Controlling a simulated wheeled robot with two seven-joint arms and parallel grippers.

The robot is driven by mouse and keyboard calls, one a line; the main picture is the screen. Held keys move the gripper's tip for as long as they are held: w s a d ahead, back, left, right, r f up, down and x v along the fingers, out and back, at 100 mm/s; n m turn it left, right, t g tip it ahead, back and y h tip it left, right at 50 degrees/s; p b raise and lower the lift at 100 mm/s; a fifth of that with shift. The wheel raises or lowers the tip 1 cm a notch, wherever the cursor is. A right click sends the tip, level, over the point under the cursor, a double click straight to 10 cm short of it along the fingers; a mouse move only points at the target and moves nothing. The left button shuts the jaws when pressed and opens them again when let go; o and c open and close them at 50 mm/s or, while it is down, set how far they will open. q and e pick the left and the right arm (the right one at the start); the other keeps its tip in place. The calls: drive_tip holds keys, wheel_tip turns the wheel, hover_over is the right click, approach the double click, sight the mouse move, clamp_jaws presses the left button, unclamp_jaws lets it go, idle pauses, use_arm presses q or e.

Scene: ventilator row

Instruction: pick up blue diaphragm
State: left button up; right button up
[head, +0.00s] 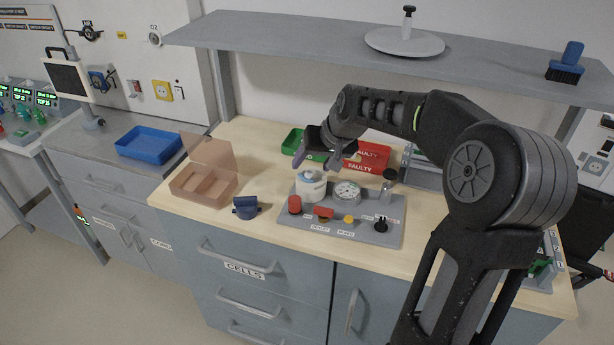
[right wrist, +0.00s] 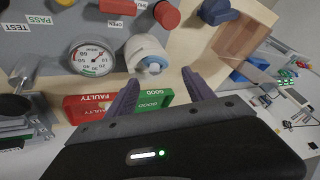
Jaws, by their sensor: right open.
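A white cylindrical cup (head: 311,188) stands on the left part of a grey test panel (head: 370,215). A light blue part, which looks like the blue diaphragm (head: 310,174), sits at its top. In the right wrist view the blue part (right wrist: 153,65) shows at the end of the white cup (right wrist: 146,50). My right gripper (head: 318,161) is open and empty, just above and behind the cup. In the wrist view its two purple fingers (right wrist: 163,88) stand apart, with the blue part between and beyond their tips. My left gripper is not in view.
The panel carries a gauge (head: 347,192) and several knobs. A green tray (head: 293,142) and red "FAULTY" tray (head: 372,157) lie behind. A dark blue object (head: 246,207) and an open pinkish box (head: 204,184) stand left. A shelf (head: 300,42) runs above the bench.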

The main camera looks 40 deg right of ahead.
sight(306, 176)
drive_tip(key=shift+f, duration=0.1)
drive_tip(key=shift+w+f, duration=0.15)
drive_tip(key=shift+f, duration=0.1)
drive_tip(key=p+x, duration=0.1)
drive_tip(key=x, duration=0.2)
drive_tip(key=shift+f+p, duration=0.25)
drive_tip(key=shift+p, duration=0.05)
drive_tip(key=shift+a+f, duration=0.1)
drive_tip(key=shift+f, duration=0.2)
